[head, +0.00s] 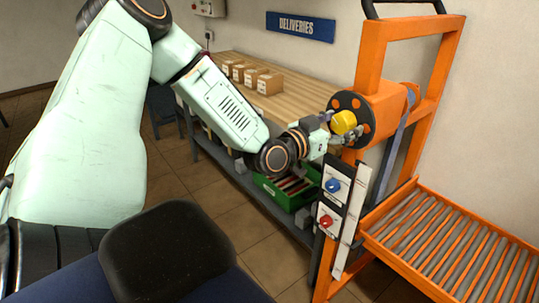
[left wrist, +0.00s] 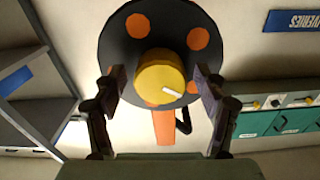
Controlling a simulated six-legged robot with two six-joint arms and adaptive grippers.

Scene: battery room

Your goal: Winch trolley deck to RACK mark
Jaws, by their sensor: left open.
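The orange winch trolley (head: 368,50) stands at the right in the head view. Its winch has a dark disc with orange spots (head: 362,107) and a yellow knob (head: 345,122). The roller deck (head: 455,245) is low on the trolley. A pale upright strip (head: 350,220) stands by its near corner; I cannot read any mark on it. My left gripper (head: 341,131) is at the knob. In the left wrist view my left gripper (left wrist: 160,78) is open, its fingers either side of the yellow knob (left wrist: 160,73), with gaps visible. My right gripper is out of view.
A panel with a blue knob (head: 333,185) and a red knob (head: 326,221) is below my left gripper. A wooden bench (head: 295,100) holds several small boxes (head: 270,83). A green crate (head: 290,193) is on its lower shelf.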

